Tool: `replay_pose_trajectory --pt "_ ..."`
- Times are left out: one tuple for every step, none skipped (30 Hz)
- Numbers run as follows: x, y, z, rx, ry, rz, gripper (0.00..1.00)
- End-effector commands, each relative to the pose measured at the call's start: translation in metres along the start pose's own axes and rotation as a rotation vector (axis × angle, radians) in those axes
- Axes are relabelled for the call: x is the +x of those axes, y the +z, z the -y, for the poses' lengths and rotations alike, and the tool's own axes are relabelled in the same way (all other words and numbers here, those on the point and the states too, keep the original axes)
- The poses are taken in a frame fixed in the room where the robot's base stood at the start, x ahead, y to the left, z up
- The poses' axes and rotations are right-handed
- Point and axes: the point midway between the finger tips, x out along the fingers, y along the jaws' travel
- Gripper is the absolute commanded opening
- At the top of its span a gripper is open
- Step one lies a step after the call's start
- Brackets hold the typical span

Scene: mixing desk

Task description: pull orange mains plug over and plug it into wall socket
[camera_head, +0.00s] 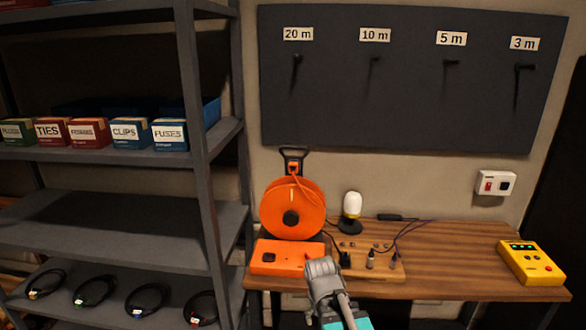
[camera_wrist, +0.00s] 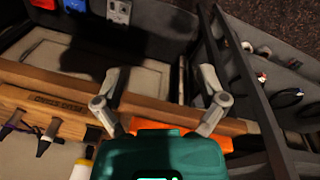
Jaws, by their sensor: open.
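An orange cable reel (camera_head: 280,196) stands at the back left of the desk. A small orange piece (camera_head: 293,168) with a cord sits at its black handle; it looks like the mains plug, but it is too small to be sure. The wall socket (camera_head: 495,184) is a white plate with a red switch and a dark outlet, on the wall at right. My gripper (camera_head: 322,266) is over the desk's front edge, below and right of the reel, apart from the plug. In the wrist view its fingers (camera_wrist: 160,78) are spread and empty; an orange surface (camera_wrist: 230,143) shows behind them.
An orange box (camera_head: 275,259) lies in front of the reel, beside my gripper. A white lamp (camera_head: 352,206), a wooden board (camera_head: 385,271) with connectors and thin cables lie right of it. A yellow tester (camera_head: 530,262) sits at the right end. Shelving (camera_head: 205,130) stands left. The desk's right-middle is clear.

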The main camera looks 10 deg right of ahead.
Motion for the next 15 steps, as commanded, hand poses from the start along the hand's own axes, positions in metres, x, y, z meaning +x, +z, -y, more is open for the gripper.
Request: replay_pose_trajectory --pt "-0.003 -0.010 -0.005 -0.033 0.031 -0.020 0.91" --pt "-0.004 -0.016 -0.009 -0.057 0.055 -0.033 0.91" --pt "-0.006 -0.024 -0.015 -0.093 0.088 -0.051 0.91" --pt "-0.008 -0.031 -0.019 -0.122 0.115 -0.067 0.91" --pt "-0.010 -0.037 -0.023 -0.154 0.143 -0.081 0.91" --pt "-0.014 -0.047 -0.029 -0.198 0.184 -0.099 0.91" --pt "-0.016 -0.054 -0.034 -0.233 0.217 -0.114 0.91" --pt "-0.019 -0.062 -0.039 -0.270 0.250 -0.127 0.91" --pt "-0.024 -0.072 -0.045 -0.320 0.297 -0.144 0.91" --pt "-0.027 -0.080 -0.049 -0.359 0.332 -0.155 0.91" --pt "-0.031 -0.088 -0.052 -0.398 0.367 -0.166 0.91" --pt "-0.036 -0.098 -0.058 -0.451 0.416 -0.179 0.91" --pt "-0.041 -0.106 -0.061 -0.491 0.452 -0.187 0.91" --pt "-0.045 -0.114 -0.065 -0.531 0.488 -0.194 0.91" --pt "-0.051 -0.124 -0.069 -0.585 0.537 -0.202 0.91"
